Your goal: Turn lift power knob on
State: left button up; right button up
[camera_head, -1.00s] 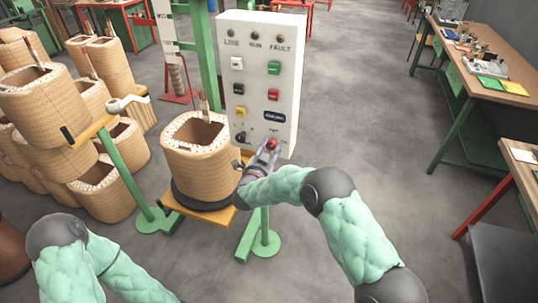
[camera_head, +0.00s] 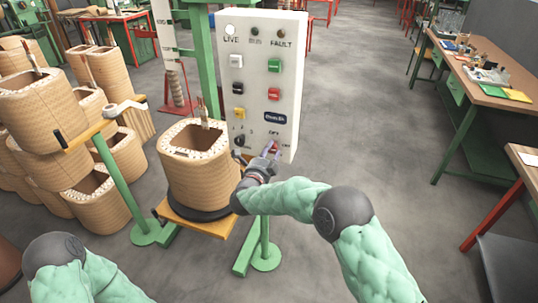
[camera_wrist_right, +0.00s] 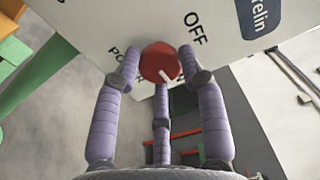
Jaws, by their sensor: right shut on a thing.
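The white control panel (camera_head: 262,75) stands upright in the middle of the head view. The red power knob (camera_wrist_right: 158,60) is at its lower right, by the OFF label, with a white pointer mark. In the wrist view the fingers of my right gripper (camera_wrist_right: 160,76) surround the knob and are shut on it. In the head view my right gripper (camera_head: 270,155) covers most of the knob. The LIVE lamp (camera_head: 230,29) at the panel's top left glows white. My left arm shows at lower left, but its gripper is out of view.
A wound coil (camera_head: 192,180) stands on an orange platform left of the panel. Several coils are stacked at the left. A wooden workbench (camera_head: 500,80) stands at the right. The floor between is clear.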

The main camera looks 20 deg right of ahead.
jog(key=shift+d+r+m, duration=0.3)
jog(key=shift+d, duration=0.1)
jog(key=o, duration=1.2)
jog(key=shift+c, duration=0.2)
jog(key=shift+d+f, duration=0.1)
jog(key=shift+d, duration=0.05)
jog(key=shift+f, duration=0.1)
jog(key=shift+s+a, duration=0.1)
jog(key=shift+a, duration=0.2)
jog(key=shift+s+a, duration=0.2)
jog(key=v, duration=1.1)
